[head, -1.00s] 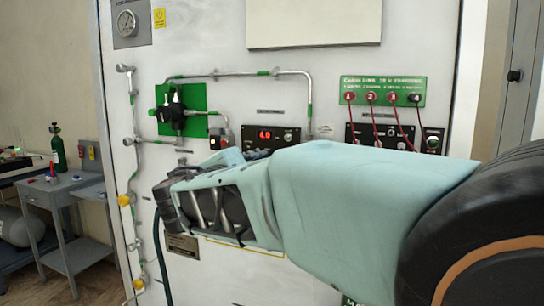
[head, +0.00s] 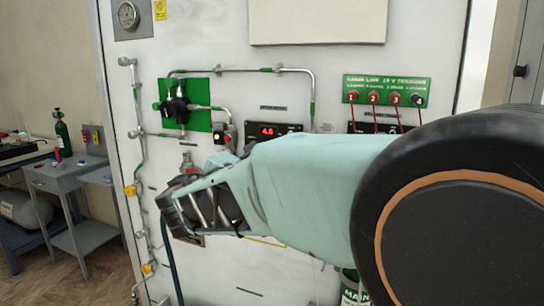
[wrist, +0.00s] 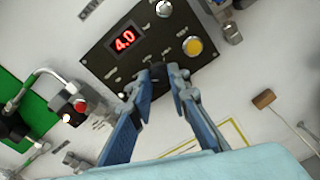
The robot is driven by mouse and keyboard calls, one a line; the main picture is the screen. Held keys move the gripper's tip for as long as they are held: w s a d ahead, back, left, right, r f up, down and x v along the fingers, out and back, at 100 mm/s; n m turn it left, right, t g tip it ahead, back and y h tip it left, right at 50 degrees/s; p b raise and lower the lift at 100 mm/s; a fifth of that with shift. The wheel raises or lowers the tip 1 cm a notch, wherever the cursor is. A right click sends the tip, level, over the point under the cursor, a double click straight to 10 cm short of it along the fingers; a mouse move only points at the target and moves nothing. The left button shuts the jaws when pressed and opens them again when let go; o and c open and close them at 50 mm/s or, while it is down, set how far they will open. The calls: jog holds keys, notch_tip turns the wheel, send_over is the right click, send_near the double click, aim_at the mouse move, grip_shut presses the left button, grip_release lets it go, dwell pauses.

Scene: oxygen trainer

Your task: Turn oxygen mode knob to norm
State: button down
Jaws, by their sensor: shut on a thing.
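The black control panel (wrist: 115,62) with a red display reading 4.0 fills the upper middle of the wrist view. It also shows in the head view (head: 290,128), partly covered by my arm. A silver knob (wrist: 165,9) and a yellow button (wrist: 193,46) are on it. My gripper (wrist: 168,76) has its two blue fingers at the panel's lower edge, shut on a dark knob that is mostly hidden between the fingertips. The knob's pointer and setting cannot be read.
A green plate (head: 199,122) with a black valve and metal pipes is left of the panel. A green terminal board (head: 385,91) with red leads is at the right. A grey cart (head: 62,178) stands at the far left. A small wooden-looking block (wrist: 263,99) is right of my fingers.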

jog(key=shift+r, duration=0.1)
dwell(0.3)
jog(key=c, duration=1.8)
grip_release()
jog(key=v, duration=1.2)
